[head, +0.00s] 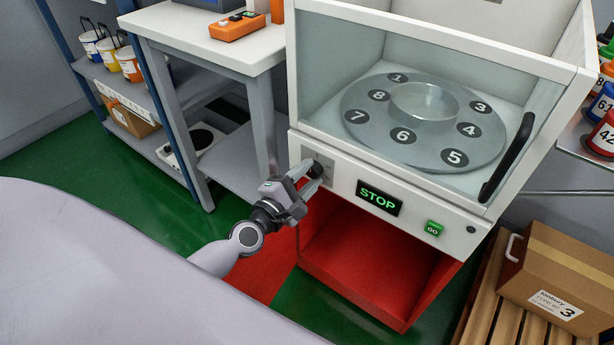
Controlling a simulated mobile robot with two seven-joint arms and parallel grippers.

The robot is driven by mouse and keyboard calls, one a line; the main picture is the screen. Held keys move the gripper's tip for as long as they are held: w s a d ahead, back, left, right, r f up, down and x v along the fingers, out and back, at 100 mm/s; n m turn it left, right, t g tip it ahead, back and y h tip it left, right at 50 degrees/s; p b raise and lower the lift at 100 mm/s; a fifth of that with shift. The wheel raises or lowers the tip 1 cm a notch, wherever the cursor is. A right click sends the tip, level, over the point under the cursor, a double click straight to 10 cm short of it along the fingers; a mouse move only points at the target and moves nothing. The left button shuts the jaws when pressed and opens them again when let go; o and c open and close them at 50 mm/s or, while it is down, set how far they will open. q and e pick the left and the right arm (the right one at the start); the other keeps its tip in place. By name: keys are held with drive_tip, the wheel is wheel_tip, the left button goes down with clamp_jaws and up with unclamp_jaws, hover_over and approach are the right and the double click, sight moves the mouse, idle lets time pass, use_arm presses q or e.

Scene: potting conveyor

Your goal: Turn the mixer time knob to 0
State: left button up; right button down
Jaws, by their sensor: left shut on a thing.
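The mixer (330,140) is a white cabinet with a numbered grey turntable (425,155) inside. A small dark time knob (315,169) sits on a grey plate at the left end of its front panel. My left gripper (310,176) reaches up to the panel from the lower left and is shut on the knob. The fingers partly cover the knob, and its marks are too small to read. A display (379,198) on the panel reads STOP in green. A green GO button (433,228) is to its right. My right gripper is not in view.
A black door handle (507,158) stands out at the mixer's right side. A red open bay (370,260) lies under the panel. A white table (200,30) with an orange control box (238,26) stands left. A cardboard box (560,275) sits on slats at lower right.

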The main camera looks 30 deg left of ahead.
use_arm(q)
drive_tip(key=shift+f, duration=0.1)
drive_tip(key=o, duration=1)
drive_tip(key=shift+o, duration=0.2)
drive_tip(key=s+a, duration=0.1)
drive_tip(key=s, duration=0.6)
